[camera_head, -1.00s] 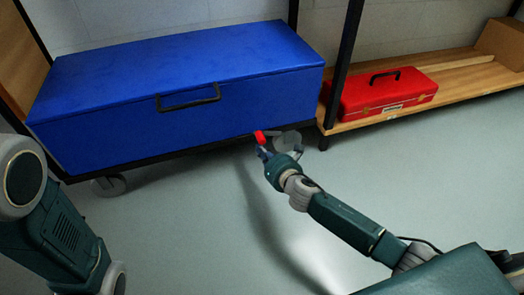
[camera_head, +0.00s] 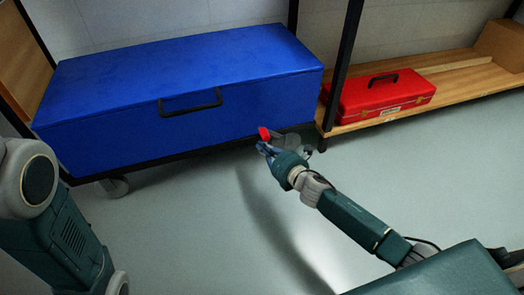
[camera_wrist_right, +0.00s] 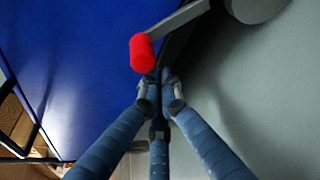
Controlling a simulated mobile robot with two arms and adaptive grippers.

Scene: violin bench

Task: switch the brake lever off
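The brake lever (camera_wrist_right: 180,18) is a grey bar with a red end grip (camera_wrist_right: 142,52), running from a dark round part at the top of the wrist view. In the head view its red grip (camera_head: 264,133) shows at the lower front edge of the blue case's cart. My right gripper (camera_head: 266,148) is just below the red grip in the head view. In the wrist view its blue fingers (camera_wrist_right: 159,80) are drawn together, with tips just below the grip and nothing between them. Contact is not clear. My left gripper is out of view; only my left arm shows.
A large blue case (camera_head: 120,130) with a black handle rests on a low wheeled cart, with a caster (camera_head: 112,187) at its left. A red toolbox (camera_head: 395,93) sits on a wooden shelf (camera_head: 450,92) at right, beyond a black post (camera_head: 343,65). The grey floor (camera_head: 200,220) is clear.

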